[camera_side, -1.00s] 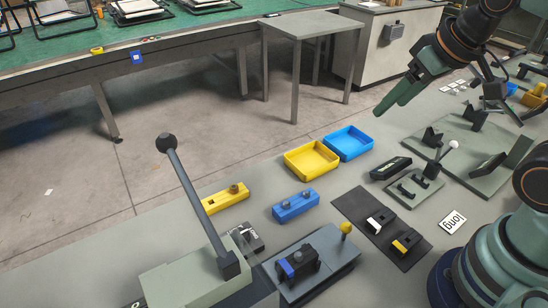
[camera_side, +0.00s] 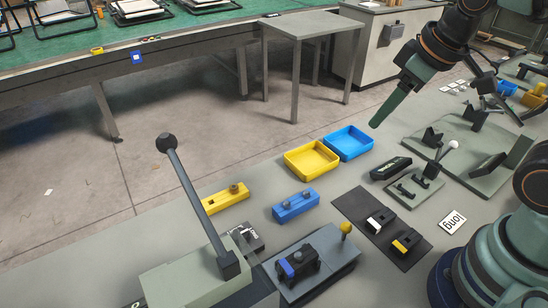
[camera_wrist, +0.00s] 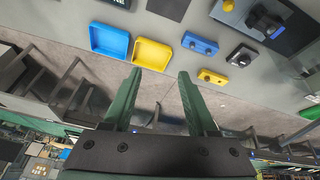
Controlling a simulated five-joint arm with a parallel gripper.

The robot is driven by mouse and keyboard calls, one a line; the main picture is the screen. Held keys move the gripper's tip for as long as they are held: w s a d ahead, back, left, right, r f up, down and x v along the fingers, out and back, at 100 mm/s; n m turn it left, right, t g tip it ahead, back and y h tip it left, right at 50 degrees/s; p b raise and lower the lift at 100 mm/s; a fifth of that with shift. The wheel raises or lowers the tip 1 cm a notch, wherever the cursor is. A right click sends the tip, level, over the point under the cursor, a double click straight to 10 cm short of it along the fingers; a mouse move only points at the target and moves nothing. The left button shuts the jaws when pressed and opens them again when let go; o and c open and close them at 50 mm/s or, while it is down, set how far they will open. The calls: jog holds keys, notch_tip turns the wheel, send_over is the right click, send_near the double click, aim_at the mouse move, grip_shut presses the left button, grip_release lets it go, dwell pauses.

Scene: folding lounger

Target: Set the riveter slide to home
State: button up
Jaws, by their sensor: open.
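The riveter slide is a blue-grey plate (camera_side: 322,276) at the lower middle of the side view. It carries a black fixture with a blue part (camera_side: 286,268) and a yellow-knobbed post (camera_side: 346,228) at its right end. The riveter (camera_side: 190,275), with its long black-balled lever (camera_side: 195,200), stands to its left. In the wrist view the slide's yellow knob (camera_wrist: 228,5) and black fixture (camera_wrist: 264,20) show at the upper right. My gripper (camera_wrist: 160,75) is open and empty, in the air. In the side view its green fingers (camera_side: 391,104) overlap, above and well right of the slide.
Yellow (camera_side: 311,160) and blue (camera_side: 348,143) trays and yellow (camera_side: 222,199) and blue (camera_side: 295,206) blocks lie behind the slide. A black mat (camera_side: 381,229) with small parts and a toggle fixture (camera_side: 420,184) stand to the right. The bench behind the trays ends at open floor.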

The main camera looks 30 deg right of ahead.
jog(key=a+f+n+g, duration=0.4)
jog(key=a+n, duration=0.2)
jog(key=n, duration=0.3)
jog(key=n+g+h, duration=0.1)
jog(key=n+g, duration=0.1)
jog(key=n, duration=0.6)
send_near(345, 225)
jog(key=shift+g, duration=0.3)
jog(key=f, duration=0.3)
jog(key=s+f, duration=0.1)
jog(key=f, duration=0.3)
jog(key=d+f, duration=0.1)
jog(key=f, duration=0.3)
jog(key=shift+s, duration=0.2)
jog(key=shift+c, duration=0.3)
grip_shut()
jog(key=shift+a, duration=0.15)
